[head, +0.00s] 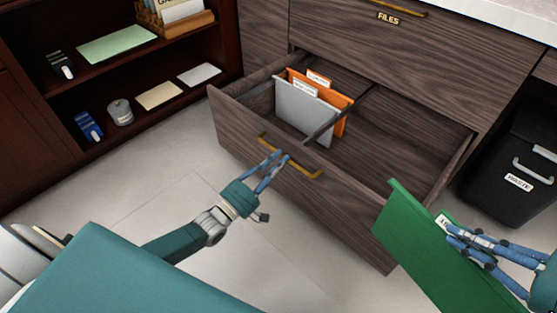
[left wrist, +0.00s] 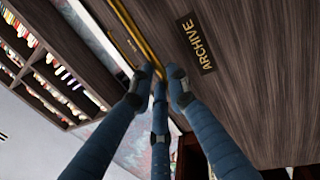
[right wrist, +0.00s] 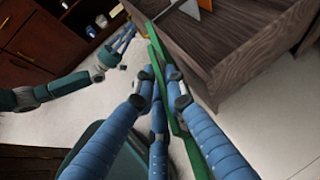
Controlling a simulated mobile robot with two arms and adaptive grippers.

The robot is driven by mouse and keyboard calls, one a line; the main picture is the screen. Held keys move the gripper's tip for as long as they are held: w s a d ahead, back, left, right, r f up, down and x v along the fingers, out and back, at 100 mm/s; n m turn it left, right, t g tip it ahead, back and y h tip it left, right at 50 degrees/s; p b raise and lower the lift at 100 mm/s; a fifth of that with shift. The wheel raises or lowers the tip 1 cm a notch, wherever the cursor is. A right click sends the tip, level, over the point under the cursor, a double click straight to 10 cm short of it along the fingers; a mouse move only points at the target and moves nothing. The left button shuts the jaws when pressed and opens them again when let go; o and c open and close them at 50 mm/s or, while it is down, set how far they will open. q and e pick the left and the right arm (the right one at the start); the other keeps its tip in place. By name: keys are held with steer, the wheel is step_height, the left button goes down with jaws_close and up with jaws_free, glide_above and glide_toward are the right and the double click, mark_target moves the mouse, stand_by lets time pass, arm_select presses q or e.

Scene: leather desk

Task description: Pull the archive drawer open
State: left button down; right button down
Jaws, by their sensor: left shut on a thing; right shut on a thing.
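The archive drawer (head: 285,190) is dark wood and stands pulled out in the head view. A grey folder (head: 303,112) and an orange folder (head: 345,112) stand in its left rear part. My left gripper (head: 277,158) is shut on the drawer's brass handle (head: 308,172), which also shows in the left wrist view (left wrist: 131,28) near the ARCHIVE label (left wrist: 195,42). My right gripper (head: 452,235) is shut on a green folder (head: 425,250) with a white tab, held outside the drawer's right front corner. The folder shows edge-on in the right wrist view (right wrist: 182,140).
A FILES drawer (head: 400,45) is shut above. A black waste bin (head: 510,165) stands at the right. The pale floor (head: 130,185) before the drawer is clear at the left.

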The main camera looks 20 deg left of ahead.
arm_select(q)
steer(key=shift+f, duration=0.1)
steer(key=c, duration=1.7)
jaws_free()
steer(key=shift+o, duration=0.2)
steer(key=shift+s, duration=0.1)
steer(key=v, duration=1.2)
